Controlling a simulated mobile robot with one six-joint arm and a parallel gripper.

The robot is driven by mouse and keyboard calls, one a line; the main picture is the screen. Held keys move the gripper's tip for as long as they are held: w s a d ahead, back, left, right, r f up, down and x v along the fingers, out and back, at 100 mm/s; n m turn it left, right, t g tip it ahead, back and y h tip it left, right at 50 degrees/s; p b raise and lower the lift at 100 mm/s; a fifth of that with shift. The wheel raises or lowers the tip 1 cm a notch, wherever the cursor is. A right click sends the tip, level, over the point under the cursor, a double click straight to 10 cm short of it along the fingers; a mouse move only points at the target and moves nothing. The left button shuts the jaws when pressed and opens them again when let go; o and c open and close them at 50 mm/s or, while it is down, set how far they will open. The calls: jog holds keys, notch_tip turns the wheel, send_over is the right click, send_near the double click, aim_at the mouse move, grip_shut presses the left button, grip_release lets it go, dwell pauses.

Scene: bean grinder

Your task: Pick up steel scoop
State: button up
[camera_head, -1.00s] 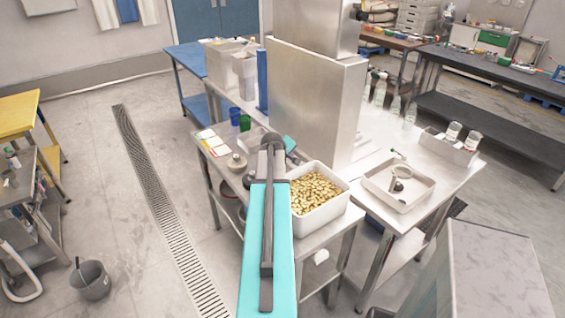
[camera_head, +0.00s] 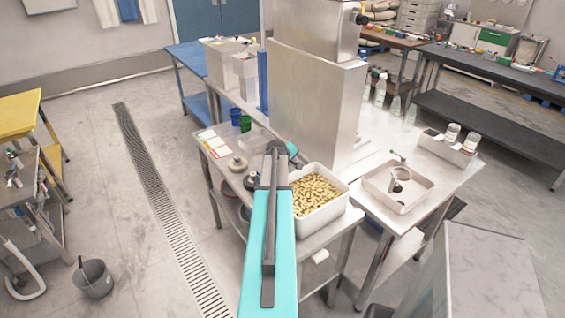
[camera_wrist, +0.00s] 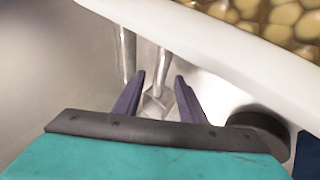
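In the wrist view, a shiny steel piece (camera_wrist: 157,104), which looks like the steel scoop, lies between and just beyond the two purple fingers of my gripper (camera_wrist: 160,78). A thin steel shaft runs up from it towards the white bin. The fingers stand apart on either side of it, and I see no contact. A second steel rod (camera_wrist: 127,52) stands to its left. In the head view my arm hides the scoop and the fingers.
A white bin (camera_head: 331,217) of tan beans (camera_head: 316,195) is close on the right of my gripper; its rim (camera_wrist: 225,50) crosses the wrist view. A dark round object (camera_wrist: 258,122) sits right of the fingers. The tall steel machine (camera_head: 312,105) stands behind.

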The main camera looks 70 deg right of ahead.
jog(key=shift+d+f, duration=0.25)
jog(key=shift+f, duration=0.05)
dwell(0.4)
grip_shut()
